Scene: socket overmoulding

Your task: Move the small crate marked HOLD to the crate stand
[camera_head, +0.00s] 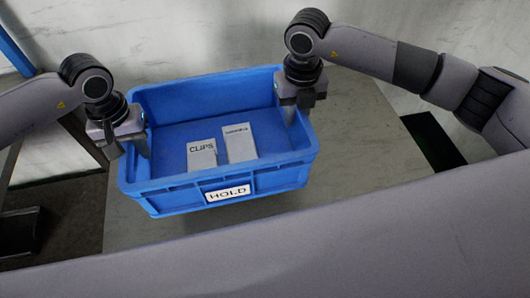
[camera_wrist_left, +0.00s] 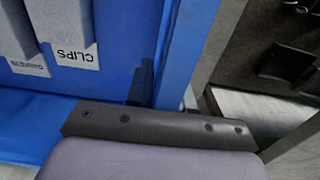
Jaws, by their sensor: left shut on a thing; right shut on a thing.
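The blue crate (camera_head: 226,186) bears a white label reading HOLD (camera_head: 227,194) on its near wall. In it stand a grey-white box marked CLIPS (camera_head: 202,154) and a second pale box (camera_head: 239,143) with print too small to read. My left gripper (camera_head: 140,143) is shut on the crate's left wall. My right gripper (camera_head: 291,112) is shut on its right wall. The left wrist view shows the crate wall (camera_wrist_left: 178,50) at my left gripper (camera_wrist_left: 146,100) and the CLIPS box (camera_wrist_left: 72,35) inside. The crate looks level; its underside is hidden. I cannot identify the crate stand.
A pale floor (camera_head: 345,155) lies around and under the crate. Dark furniture (camera_head: 20,232) and a blue post (camera_head: 14,52) are at the left. A dark panel (camera_head: 433,142) is at the right. A pale marbled wall (camera_head: 190,35) stands behind.

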